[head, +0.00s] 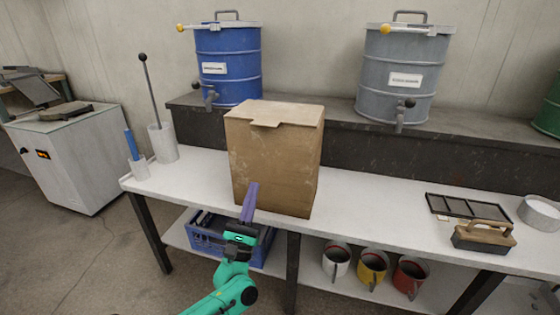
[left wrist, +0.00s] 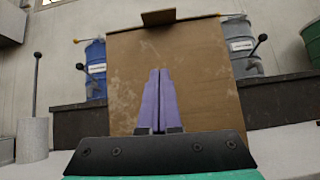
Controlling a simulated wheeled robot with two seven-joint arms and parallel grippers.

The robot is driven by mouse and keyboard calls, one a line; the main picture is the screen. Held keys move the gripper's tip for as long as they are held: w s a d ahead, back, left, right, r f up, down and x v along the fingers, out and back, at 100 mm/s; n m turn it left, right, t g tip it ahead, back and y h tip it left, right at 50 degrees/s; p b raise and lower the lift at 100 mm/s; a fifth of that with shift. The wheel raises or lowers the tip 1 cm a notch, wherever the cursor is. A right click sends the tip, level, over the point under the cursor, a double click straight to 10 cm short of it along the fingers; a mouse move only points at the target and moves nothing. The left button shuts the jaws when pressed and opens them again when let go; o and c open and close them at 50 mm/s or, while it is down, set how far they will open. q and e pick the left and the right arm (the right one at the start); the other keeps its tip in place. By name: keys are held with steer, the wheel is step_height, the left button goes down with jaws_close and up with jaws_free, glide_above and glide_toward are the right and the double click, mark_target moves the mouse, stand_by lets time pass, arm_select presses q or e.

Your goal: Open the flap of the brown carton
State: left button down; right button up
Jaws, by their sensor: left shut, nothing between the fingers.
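The brown carton (head: 272,160) stands upright on the white table, a little left of the middle in the head view. Its top flap (head: 274,113) lies closed, with a tab sticking out over the front edge. In the left wrist view the carton's front (left wrist: 200,85) fills the middle and the tab (left wrist: 158,17) shows at its top. My left gripper (head: 252,187) is shut and empty, with its purple fingers (left wrist: 158,75) pointing up in front of the carton's lower front face, below the tab. Whether the fingertips touch the carton I cannot tell. My right gripper is not seen.
A blue drum (head: 228,65) and a grey drum (head: 402,75) stand on the dark ledge behind. A white cylinder (head: 163,142) holding a rod is left of the carton. A brush (head: 483,236) lies at the right.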

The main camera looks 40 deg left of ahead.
mark_target(264, 123)
arm_select(q)
steer(key=shift+n+y, duration=0.3)
steer(key=shift+n, duration=0.2)
steer(key=x, duration=0.3)
steer(key=s+r+p+x, duration=0.1)
steer(key=x, duration=0.3)
steer(key=d+p+x, duration=0.1)
steer(key=x, duration=0.2)
steer(key=shift+a+r, duration=0.1)
steer(key=shift+r, duration=0.4)
step_height(264, 123, up, 3)
steer(key=shift+w+f+p, duration=0.1)
steer(key=shift+p, duration=0.7)
steer(key=shift+r, duration=0.55)
steer(key=shift+f, duration=0.1)
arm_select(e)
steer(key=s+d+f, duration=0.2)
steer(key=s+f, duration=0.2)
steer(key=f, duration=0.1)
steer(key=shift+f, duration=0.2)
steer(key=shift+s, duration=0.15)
